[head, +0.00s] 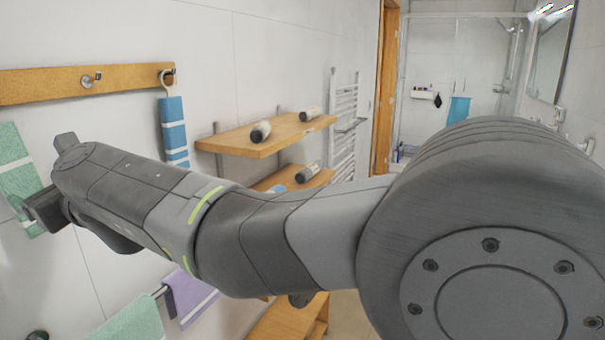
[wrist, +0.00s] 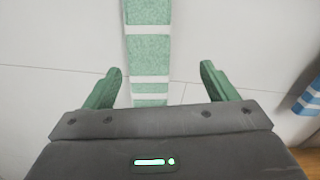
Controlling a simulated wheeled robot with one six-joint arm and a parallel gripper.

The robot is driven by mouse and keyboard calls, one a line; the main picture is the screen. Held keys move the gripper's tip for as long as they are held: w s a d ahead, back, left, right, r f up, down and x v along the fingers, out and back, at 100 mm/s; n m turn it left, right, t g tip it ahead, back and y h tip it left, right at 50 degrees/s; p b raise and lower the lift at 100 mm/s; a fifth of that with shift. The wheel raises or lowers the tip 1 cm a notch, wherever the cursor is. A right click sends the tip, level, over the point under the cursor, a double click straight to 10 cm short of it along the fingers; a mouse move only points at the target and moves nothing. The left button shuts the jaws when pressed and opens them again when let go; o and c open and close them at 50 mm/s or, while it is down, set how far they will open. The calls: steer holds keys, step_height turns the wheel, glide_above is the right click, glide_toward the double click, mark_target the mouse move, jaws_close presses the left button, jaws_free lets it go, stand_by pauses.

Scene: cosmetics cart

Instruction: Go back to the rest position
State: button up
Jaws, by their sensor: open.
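My gripper (wrist: 160,85) is open in the wrist view, with its two green fingers wide apart and nothing between them. A green towel with white stripes (wrist: 148,40) hangs on the wall ahead, seen in the gap between the fingers. In the head view my arm stretches across the picture to the left, and my gripper (head: 48,205) is at its far left end, close to the green towel (head: 18,165). My arm hides part of the wall and the shelves. I cannot tell whether the gripper touches the towel.
A wooden hook rail (head: 120,80) holds a blue striped towel (head: 173,130). Wooden shelves (head: 265,137) carry several dark-capped bottles. A green towel (head: 130,322) and a purple towel (head: 190,297) hang low. A towel radiator (head: 344,120) and a shower (head: 460,60) are farther back.

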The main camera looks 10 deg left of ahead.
mark_target(33, 179)
steer(key=shift+x, duration=2.05)
